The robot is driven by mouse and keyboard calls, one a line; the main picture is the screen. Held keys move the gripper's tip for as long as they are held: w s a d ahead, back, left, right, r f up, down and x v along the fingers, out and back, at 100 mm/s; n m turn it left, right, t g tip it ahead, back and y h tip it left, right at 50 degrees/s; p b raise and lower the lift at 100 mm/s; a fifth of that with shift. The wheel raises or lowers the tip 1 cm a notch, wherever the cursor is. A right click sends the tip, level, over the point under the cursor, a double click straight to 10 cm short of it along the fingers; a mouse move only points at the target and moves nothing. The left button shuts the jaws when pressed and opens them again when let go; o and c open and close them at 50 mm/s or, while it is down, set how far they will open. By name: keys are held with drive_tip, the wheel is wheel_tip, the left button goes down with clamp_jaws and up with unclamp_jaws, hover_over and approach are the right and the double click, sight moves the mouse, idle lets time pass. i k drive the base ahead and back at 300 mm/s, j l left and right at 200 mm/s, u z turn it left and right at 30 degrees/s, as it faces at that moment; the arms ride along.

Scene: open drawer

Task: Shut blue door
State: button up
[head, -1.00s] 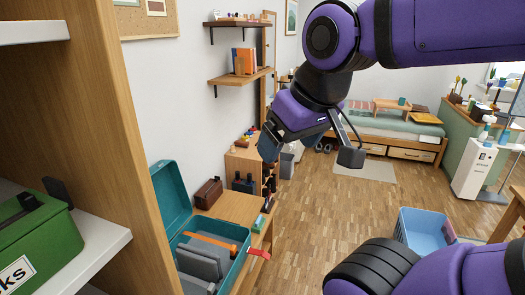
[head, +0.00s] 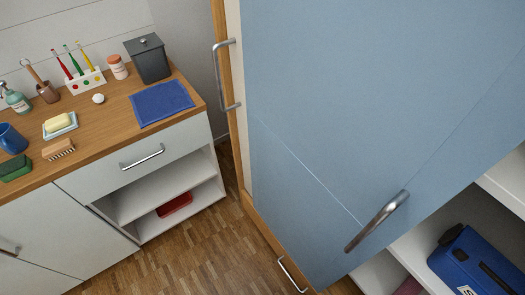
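The blue door (head: 350,110) fills the middle and right of the head view. It is a large flat light-blue panel with a metal bar handle (head: 377,221) near its lower right edge. The door stands open: white shelves (head: 503,180) of the cabinet's inside show past its right edge. My gripper and arm are not in view.
A blue case (head: 478,262) sits on a lower shelf at right. A wood-topped counter (head: 110,112) at left holds a blue cloth (head: 161,104), a dark canister (head: 148,58) and toiletries. Another metal handle (head: 222,75) is left of the door. Some wood floor (head: 205,250) is clear.

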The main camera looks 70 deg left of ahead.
sight(366, 118)
drive_tip(key=u, duration=2.1)
drive_tip(key=k+l+u, duration=0.15)
drive_tip(key=k, duration=0.2)
drive_tip(key=k+l+u, duration=0.15)
drive_tip(key=k, duration=0.15)
